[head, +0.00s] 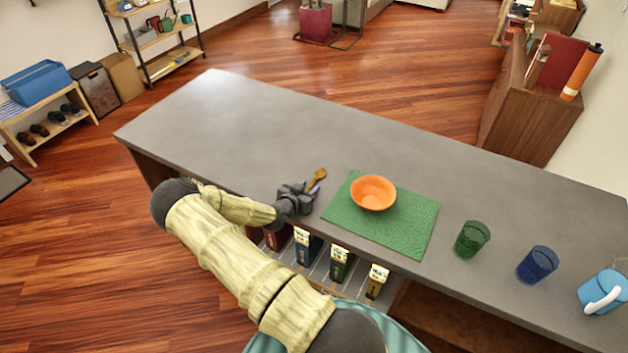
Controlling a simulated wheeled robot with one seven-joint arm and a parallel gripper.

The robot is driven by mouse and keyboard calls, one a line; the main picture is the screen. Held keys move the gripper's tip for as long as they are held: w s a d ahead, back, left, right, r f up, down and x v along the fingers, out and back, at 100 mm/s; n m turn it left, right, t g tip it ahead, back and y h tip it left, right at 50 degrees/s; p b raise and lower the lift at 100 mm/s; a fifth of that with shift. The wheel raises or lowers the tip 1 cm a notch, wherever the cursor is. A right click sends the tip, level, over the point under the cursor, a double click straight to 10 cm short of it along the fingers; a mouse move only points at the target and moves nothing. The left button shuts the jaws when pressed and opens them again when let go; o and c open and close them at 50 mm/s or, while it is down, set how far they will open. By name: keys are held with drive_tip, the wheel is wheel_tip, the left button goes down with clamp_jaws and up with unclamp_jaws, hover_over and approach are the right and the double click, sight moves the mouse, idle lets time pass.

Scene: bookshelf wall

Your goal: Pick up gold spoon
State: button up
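The gold spoon (318,177) lies on the grey counter (230,130), left of the green mat. Only its upper part shows clearly; its lower end is close to or behind my gripper. My gripper (308,190) is low over the counter at the spoon's lower end. The fingers are small and dark here, so I cannot tell whether they are open or closed on the spoon.
An orange bowl (373,192) stands on the green mat (405,228) to the right. A green cup (471,239), a blue cup (537,264) and a light blue mug (602,291) stand further right. The counter's left and back areas are clear.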

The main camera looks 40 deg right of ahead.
sight(307, 190)
idle(0.4)
clamp_jaws()
wheel_tip(307, 190, up, 10)
drive_tip(key=b, duration=0.3)
idle(0.5)
